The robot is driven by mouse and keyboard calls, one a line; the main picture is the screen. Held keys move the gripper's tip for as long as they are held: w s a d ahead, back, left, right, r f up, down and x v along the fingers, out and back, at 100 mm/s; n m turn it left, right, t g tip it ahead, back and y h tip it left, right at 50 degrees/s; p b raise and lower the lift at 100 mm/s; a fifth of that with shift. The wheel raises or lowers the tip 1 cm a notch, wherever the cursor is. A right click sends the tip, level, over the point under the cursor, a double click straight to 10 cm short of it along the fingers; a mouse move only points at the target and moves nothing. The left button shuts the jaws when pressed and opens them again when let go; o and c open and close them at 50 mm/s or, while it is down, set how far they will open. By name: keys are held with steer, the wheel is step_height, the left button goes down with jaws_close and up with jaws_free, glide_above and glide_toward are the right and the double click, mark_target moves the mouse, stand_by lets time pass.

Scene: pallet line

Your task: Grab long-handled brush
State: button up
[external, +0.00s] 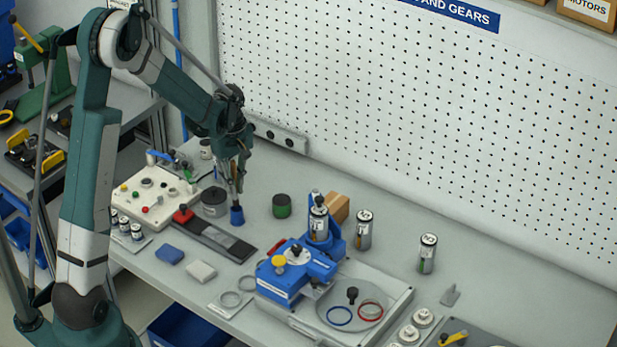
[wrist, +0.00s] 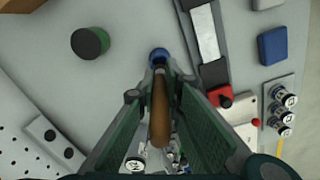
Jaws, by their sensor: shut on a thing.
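The long-handled brush has a brown handle (wrist: 159,112) that lies between my gripper's fingers in the wrist view. Its blue end (wrist: 158,56) sticks out past the fingertips, and the same blue end (external: 237,215) shows below my gripper in the external view. My gripper (external: 236,190) points down and is shut on the brush, which hangs about upright; its fingers also show in the wrist view (wrist: 159,72). I cannot tell whether the blue end touches the bench. The fingers hide part of the handle.
A grey round container (external: 215,202) and a dark strip with a red end (external: 225,240) are close by. A dark green-banded can (external: 282,206) stands to the right. A blue fixture (external: 290,270), a white control box (external: 150,196) and blue block (external: 169,255) are also on the bench.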

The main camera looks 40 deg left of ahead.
mark_target(234, 174)
steer(key=shift+r, duration=2.1)
